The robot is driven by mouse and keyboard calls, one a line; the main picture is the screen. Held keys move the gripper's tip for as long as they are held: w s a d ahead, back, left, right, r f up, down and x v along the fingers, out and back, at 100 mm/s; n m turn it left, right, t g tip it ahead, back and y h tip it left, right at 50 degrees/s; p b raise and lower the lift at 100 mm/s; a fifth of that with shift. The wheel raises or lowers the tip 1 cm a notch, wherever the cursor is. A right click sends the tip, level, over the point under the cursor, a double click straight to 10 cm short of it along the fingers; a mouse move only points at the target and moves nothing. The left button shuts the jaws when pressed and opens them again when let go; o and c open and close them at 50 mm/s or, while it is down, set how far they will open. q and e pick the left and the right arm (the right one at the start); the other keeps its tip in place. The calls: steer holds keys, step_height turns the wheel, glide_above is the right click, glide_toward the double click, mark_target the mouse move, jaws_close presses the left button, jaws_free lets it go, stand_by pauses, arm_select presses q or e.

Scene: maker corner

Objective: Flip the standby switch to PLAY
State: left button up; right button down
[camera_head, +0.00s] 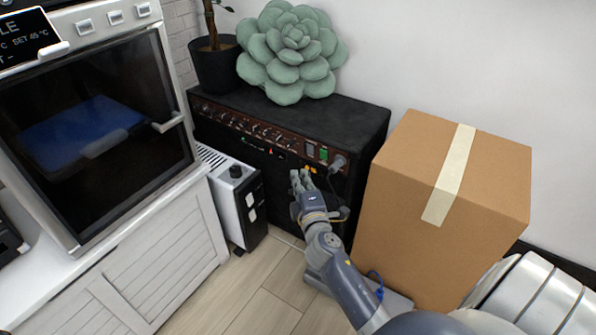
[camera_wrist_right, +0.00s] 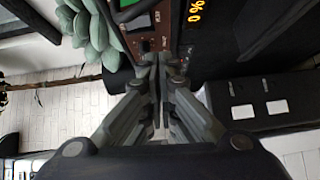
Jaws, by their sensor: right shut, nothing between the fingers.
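The black amplifier (camera_head: 345,112) stands against the wall, with a brown control panel (camera_head: 232,117) along its upper front. At the panel's right end are a grey switch (camera_head: 310,150) and a lit green switch (camera_head: 323,154). Their labels are too small to read, so I cannot tell the standby switch's position. In the right wrist view, a dark switch (camera_wrist_right: 138,22) sits beside the green one (camera_wrist_right: 126,4). My right gripper (camera_head: 301,178) is shut and empty in front of the amplifier, just below these switches. Contact cannot be judged. My left gripper is out of view.
A cardboard box (camera_head: 400,225) stands close on the right of the amplifier. A white heater-like unit (camera_head: 226,195) stands on the left. A green succulent-shaped cushion (camera_head: 290,52) and a potted plant (camera_head: 215,65) rest on top. A plug (camera_head: 338,162) with a cable sits right of the switches.

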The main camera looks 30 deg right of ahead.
steer(key=v, duration=0.7)
steer(key=shift+f, duration=0.3)
steer(key=shift+w, duration=0.1)
